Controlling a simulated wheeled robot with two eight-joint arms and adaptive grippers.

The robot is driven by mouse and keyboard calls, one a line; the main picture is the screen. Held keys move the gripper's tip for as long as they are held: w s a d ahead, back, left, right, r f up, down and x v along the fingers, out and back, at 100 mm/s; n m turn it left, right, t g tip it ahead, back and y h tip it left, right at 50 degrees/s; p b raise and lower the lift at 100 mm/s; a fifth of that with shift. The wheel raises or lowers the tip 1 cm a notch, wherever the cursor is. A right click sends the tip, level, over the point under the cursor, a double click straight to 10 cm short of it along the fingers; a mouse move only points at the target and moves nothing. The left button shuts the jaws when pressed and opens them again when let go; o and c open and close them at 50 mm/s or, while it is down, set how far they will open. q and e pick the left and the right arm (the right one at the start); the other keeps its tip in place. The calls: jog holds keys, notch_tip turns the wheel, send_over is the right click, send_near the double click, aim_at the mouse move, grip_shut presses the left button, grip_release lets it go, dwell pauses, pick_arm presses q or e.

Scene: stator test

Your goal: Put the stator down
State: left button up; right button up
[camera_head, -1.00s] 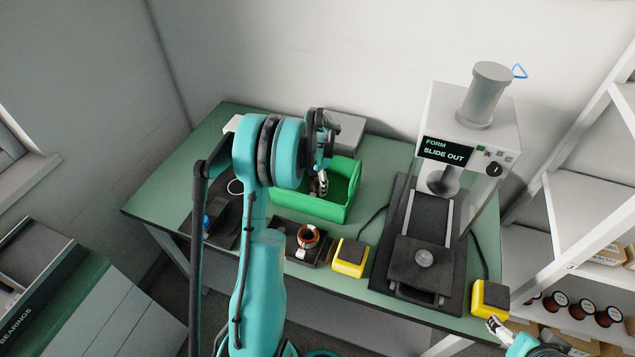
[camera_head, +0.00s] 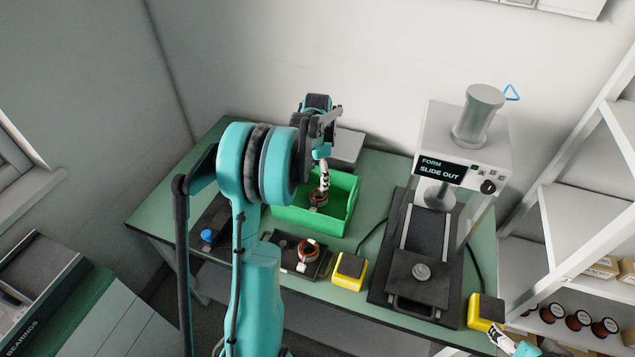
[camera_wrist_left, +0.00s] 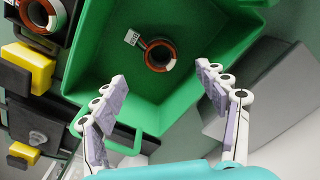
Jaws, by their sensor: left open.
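A stator (camera_head: 318,199), a ring with copper-brown windings and a white tag, lies in the green bin (camera_head: 349,212). In the left wrist view the stator (camera_wrist_left: 148,55) lies flat on the bin's green floor (camera_wrist_left: 105,50), clear of both fingers. My left gripper (camera_wrist_left: 162,76) is open and empty above the bin, its fingers spread. In the head view the left gripper (camera_head: 324,178) hangs just over the stator. A second stator (camera_head: 307,251) sits on a black fixture in front of the bin. My right gripper (camera_head: 494,332) is at the lower right, too small to read.
A press (camera_head: 467,140) reading "FORM SLIDE OUT" stands right of the bin, with its black slide (camera_head: 405,285) forward. Yellow boxes (camera_head: 349,271) (camera_head: 480,312) stand at the table's front. A grey box (camera_head: 346,148) is behind the bin. Shelves stand at the right.

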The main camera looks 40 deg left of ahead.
pick_arm(q)
jog(key=s+d+r+n+t, duration=0.1)
jog(key=s+d+r, duration=0.2)
jog(key=d+r, duration=0.3)
jog(key=s+d+r+n+t, duration=0.1)
jog(key=s+d+r+t, duration=0.15)
jog(key=d+r, duration=0.4)
jog(key=s+d+f+n+t, duration=0.2)
jog(key=s+d+n+t, duration=0.1)
jog(key=s+d, duration=1)
jog(key=shift+s+d+f+t, duration=0.25)
jog(key=shift+d+t, duration=0.1)
jog(key=shift+d, duration=0.2)
notch_tip(320, 180, down, 3)
jog(key=b, duration=0.2)
jog(key=shift+b, duration=0.35)
